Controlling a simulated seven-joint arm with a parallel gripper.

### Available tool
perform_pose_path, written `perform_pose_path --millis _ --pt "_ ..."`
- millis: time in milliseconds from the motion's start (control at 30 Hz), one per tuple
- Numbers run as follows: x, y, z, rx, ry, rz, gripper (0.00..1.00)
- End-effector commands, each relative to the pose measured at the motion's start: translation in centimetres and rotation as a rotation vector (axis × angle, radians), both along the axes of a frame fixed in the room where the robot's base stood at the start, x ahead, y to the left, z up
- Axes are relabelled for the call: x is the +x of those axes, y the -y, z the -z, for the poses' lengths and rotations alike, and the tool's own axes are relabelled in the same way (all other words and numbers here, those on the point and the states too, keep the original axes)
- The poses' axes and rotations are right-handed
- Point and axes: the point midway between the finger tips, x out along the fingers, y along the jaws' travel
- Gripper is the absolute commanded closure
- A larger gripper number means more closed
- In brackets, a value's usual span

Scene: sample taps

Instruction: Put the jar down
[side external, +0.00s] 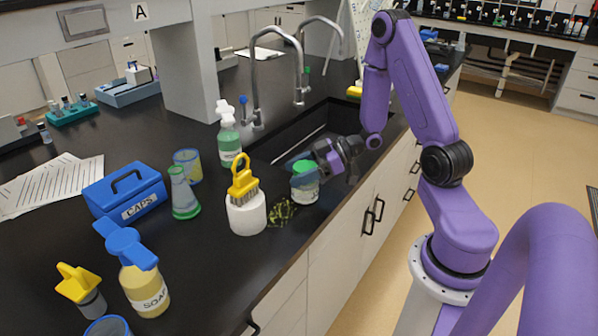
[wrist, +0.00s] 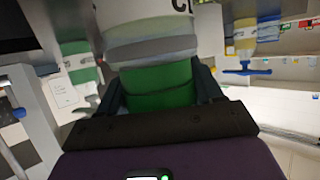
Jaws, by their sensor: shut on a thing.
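The jar (side external: 305,189) is a small clear or whitish jar with a green lid and a pale label. It is upright near the front edge of the black counter (side external: 215,270), just in front of the sink. My gripper (side external: 312,164) is shut around its lid from the right. In the wrist view the green lid (wrist: 160,88) sits between the two dark fingers, and part of a label with a "C" shows on the jar (wrist: 150,22). I cannot tell whether the jar's base touches the counter.
A white pot with a yellow brush (side external: 247,213) and a greenish patch of bits (side external: 282,211) lie left of the jar. The sink (side external: 315,135) and taps (side external: 299,75) are behind. A green flask (side external: 183,195), CAPS box (side external: 127,192) and soap bottle (side external: 146,289) stand further left.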

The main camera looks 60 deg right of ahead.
Motion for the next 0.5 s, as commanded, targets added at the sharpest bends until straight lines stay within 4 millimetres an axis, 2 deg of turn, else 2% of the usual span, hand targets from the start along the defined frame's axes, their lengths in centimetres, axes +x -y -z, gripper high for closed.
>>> perform_pose_path --millis 400,433,500 --pt "0.02 0.01 0.38 0.001 0.001 0.0 0.89" --pt "0.01 0.02 0.43 0.001 0.001 0.0 0.31" --pt "0.01 0.03 0.39 0.0 0.002 0.001 0.09"
